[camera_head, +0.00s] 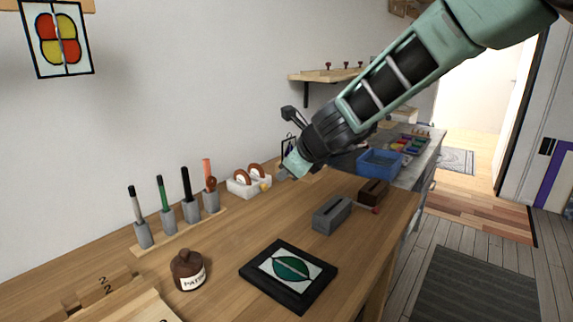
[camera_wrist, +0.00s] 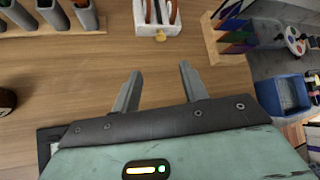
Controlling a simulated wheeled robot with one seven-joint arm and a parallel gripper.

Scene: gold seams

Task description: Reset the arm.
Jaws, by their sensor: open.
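My gripper (camera_wrist: 159,67) is open and empty in the wrist view, its two grey fingers apart above the bare wood of the workbench (camera_head: 225,242). In the head view my arm reaches in from the top right and slopes down to the left. Its end hangs over the back half of the bench, close to the white holder with brown rings (camera_head: 249,183). The same white holder (camera_wrist: 158,28) shows just beyond the fingertips in the wrist view. The fingers are hard to make out in the head view.
A black-framed green leaf panel (camera_head: 289,275) and a brown bottle (camera_head: 188,270) are in front. A tool rack (camera_head: 180,230) stands at the left. A grey slotted block (camera_head: 332,214), a brown block (camera_head: 373,192) and a blue bin (camera_head: 380,163) are to the right.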

